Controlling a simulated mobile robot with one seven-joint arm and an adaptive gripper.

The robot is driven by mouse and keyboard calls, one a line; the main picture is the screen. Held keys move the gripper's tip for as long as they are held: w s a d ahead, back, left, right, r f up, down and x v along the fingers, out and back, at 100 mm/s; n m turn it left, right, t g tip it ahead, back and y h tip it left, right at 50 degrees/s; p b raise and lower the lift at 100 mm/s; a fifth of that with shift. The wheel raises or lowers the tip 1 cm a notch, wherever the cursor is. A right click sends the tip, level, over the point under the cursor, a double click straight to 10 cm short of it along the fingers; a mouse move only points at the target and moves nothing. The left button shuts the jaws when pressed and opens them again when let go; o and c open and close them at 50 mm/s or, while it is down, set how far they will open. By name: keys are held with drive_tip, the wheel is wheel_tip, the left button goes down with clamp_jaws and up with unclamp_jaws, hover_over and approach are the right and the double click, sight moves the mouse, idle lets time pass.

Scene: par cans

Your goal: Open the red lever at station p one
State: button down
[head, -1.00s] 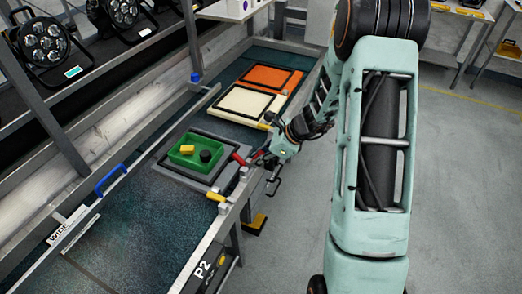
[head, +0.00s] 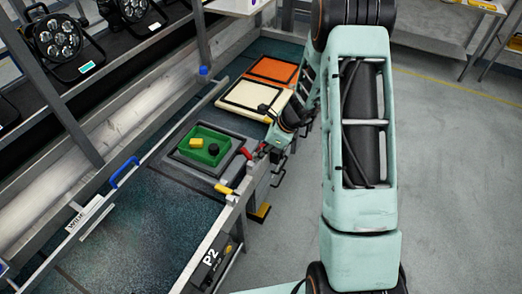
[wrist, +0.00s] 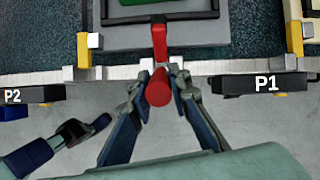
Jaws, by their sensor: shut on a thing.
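The red lever (wrist: 158,88) is in the middle of the wrist view, its rounded end facing the camera. It stands at the bench edge in front of a grey frame with a green tray (wrist: 160,3). My gripper (wrist: 158,92) has a finger on each side of the lever and is shut on it. In the head view the gripper (head: 270,152) is at the bench's front edge, and red parts (head: 246,153) show beside it; the arm partly hides the spot. The P1 label (wrist: 267,84) is right of the lever, the P2 label (wrist: 13,96) left.
Yellow-tipped clamps (wrist: 83,50) stand along the bench edge on both sides. The green tray (head: 196,141) holds a yellow and a black piece. Cream (head: 250,98) and orange (head: 272,69) panels lie farther back. A blue handle (head: 124,172) is at left. Open floor lies right.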

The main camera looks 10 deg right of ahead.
drive_tip(key=c, duration=1.8)
unclamp_jaws()
drive_tip(key=v, duration=1.2)
drive_tip(key=shift+d, duration=0.15)
